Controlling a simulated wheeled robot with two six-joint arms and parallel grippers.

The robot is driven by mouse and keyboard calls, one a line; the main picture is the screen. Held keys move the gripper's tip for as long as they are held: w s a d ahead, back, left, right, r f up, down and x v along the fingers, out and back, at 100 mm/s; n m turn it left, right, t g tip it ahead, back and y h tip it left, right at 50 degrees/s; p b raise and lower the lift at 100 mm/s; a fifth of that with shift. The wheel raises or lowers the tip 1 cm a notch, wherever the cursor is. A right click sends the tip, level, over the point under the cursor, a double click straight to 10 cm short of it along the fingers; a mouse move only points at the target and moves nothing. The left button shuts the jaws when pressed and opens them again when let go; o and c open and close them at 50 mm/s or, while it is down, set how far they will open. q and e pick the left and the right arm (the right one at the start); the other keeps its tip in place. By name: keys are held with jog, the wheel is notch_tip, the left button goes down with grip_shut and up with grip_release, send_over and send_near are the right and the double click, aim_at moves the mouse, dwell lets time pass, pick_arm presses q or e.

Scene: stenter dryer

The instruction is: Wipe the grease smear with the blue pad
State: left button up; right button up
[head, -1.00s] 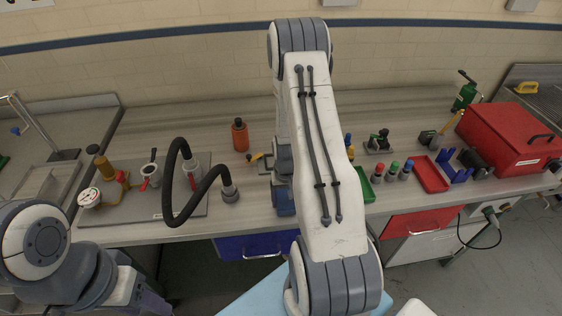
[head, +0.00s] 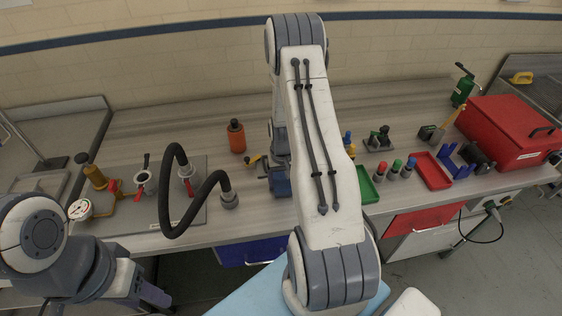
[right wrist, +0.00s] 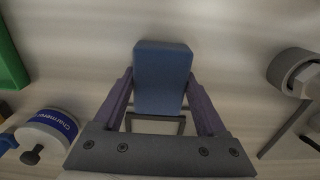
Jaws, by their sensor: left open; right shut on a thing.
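The blue pad (right wrist: 163,72) is a blue block seen in the right wrist view. My right gripper (right wrist: 160,80) is shut on it, with a purple finger on each side. The pale bench top lies behind the pad; I cannot tell whether they touch. In the head view my right arm covers much of the middle of the bench and the pad is not clearly seen. My left gripper (head: 154,294) is open at the lower left, in front of the bench, and only partly shows. I cannot make out the grease smear in either view.
A black hose (head: 170,190) arches over the bench left of my right arm. An orange bottle (head: 236,136) stands behind. Right of the arm are a green tray (head: 367,186), a red tray (head: 431,171) and a red toolbox (head: 510,135). A labelled white container (right wrist: 45,135) shows in the wrist view.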

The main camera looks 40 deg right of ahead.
notch_tip(320, 180, up, 4)
jog(key=shift+f+p, duration=0.2)
jog(key=shift+p, duration=0.85)
jog(key=shift+w+d+r+p, duration=0.1)
jog(key=shift+w+r+p, duration=0.05)
jog(key=shift+r+p, duration=1.55)
jog(key=shift+r, duration=0.55)
